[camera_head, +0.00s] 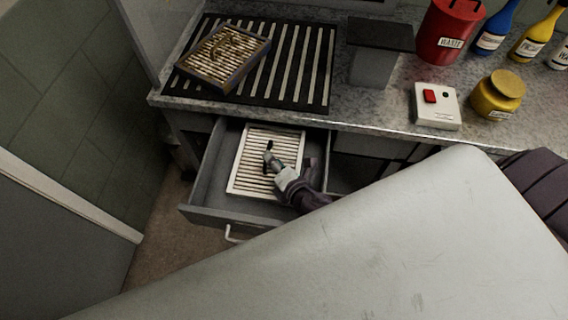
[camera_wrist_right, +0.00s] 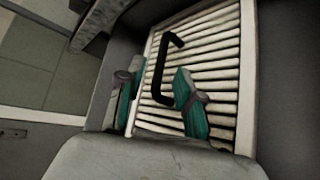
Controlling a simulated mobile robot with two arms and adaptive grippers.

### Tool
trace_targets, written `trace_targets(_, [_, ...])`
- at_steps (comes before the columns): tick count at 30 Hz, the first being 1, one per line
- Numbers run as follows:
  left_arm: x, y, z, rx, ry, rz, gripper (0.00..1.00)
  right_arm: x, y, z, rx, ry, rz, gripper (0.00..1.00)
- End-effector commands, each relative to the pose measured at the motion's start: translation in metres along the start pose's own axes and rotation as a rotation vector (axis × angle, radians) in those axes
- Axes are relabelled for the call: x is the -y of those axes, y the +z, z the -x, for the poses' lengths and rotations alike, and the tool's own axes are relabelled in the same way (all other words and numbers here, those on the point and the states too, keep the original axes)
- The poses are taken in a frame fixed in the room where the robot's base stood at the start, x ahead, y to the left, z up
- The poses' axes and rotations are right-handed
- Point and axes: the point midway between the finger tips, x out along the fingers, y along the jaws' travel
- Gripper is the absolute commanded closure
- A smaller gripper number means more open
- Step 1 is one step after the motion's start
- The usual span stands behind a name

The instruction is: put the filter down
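A clean, pale slatted filter (camera_head: 246,172) lies in the open grey drawer (camera_head: 211,181). In the wrist view, the filter (camera_wrist_right: 222,62) has a black bar handle (camera_wrist_right: 160,70) on its face. My right gripper (camera_head: 271,160) is over the filter. In the wrist view its two green fingers (camera_wrist_right: 161,85) stand apart on either side of the handle, with gaps visible, so it looks open. A second filter (camera_head: 222,57), dark-framed and soiled brown, lies on the striped black mat (camera_head: 318,60) on the counter. My left gripper is not in view.
The grey speckled counter (camera_head: 385,112) holds a dark-topped grey stand (camera_head: 373,66), a white box with a red button (camera_head: 436,106), a yellow jar (camera_head: 497,96), a red waste bin (camera_head: 447,30) and bottles at the back right. A large pale surface hides the lower right.

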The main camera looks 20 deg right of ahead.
Motion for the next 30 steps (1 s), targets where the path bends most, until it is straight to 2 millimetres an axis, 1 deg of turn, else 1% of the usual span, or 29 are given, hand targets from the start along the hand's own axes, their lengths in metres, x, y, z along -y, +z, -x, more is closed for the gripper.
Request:
trace_targets(1, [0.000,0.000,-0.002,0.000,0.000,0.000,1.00,0.002,-0.001,0.013,-0.003,0.000,0.000,0.64])
trace_targets(6, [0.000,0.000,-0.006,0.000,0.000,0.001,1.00,0.001,-0.001,0.046,-0.002,0.000,-0.001,0.64])
trace_targets(9, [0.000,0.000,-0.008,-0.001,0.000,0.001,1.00,0.001,-0.001,0.059,-0.002,0.000,-0.001,0.64])
trace_targets(12, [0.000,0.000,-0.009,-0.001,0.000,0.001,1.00,0.000,0.000,0.068,0.000,0.000,-0.001,0.64])
trace_targets(16, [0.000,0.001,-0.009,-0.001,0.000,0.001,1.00,-0.001,0.001,0.072,0.001,0.002,-0.001,0.64])
trace_targets(30, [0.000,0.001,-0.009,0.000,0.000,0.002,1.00,-0.001,0.001,0.072,0.000,0.002,-0.001,0.64])
